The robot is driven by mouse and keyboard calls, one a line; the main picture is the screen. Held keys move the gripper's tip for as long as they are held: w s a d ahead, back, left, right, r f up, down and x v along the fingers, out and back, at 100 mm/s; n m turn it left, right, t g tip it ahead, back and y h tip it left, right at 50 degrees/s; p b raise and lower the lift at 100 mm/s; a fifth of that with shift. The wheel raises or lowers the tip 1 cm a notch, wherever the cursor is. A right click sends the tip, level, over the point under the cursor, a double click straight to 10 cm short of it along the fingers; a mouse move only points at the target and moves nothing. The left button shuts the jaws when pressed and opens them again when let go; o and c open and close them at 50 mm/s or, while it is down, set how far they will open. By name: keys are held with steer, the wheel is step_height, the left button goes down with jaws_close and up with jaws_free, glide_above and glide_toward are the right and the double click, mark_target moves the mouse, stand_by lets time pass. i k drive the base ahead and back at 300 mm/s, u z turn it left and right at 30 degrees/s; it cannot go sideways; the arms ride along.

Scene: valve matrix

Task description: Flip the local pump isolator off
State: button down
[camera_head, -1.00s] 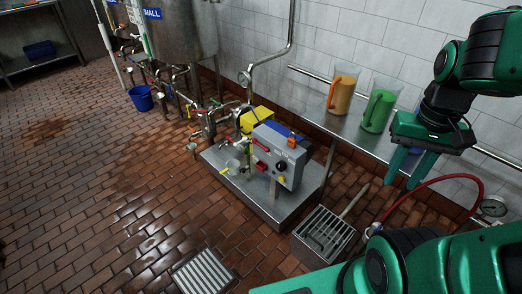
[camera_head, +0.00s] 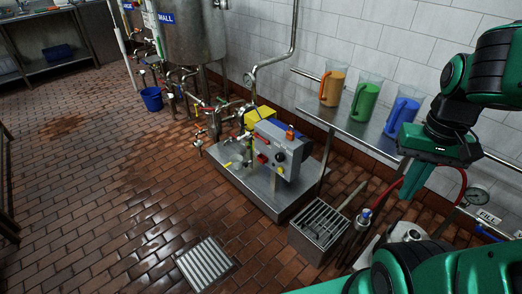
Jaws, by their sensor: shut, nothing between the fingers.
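A grey control box (camera_head: 290,153) stands on the metal pump skid. Its front carries a red part (camera_head: 262,158), a black round knob (camera_head: 279,156) and a small yellow part (camera_head: 280,170). Which of these is the local pump isolator I cannot tell at this size, nor its setting. An orange item (camera_head: 290,132) sits on the box's top edge. My gripper (camera_head: 405,190) hangs at the right, well apart from the box, with its fingers pointing down. It is shut and empty.
The metal skid (camera_head: 300,193) has pipes and valves on its left. Orange, green and blue jugs (camera_head: 363,100) stand on a wall shelf.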

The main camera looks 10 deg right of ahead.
mark_target(263, 139)
steer(key=k, duration=0.9)
steer(key=u, duration=0.25)
steer(key=i, duration=0.3)
steer(key=u, duration=0.6)
steer(key=i, duration=2.3)
steer(key=z, duration=0.6)
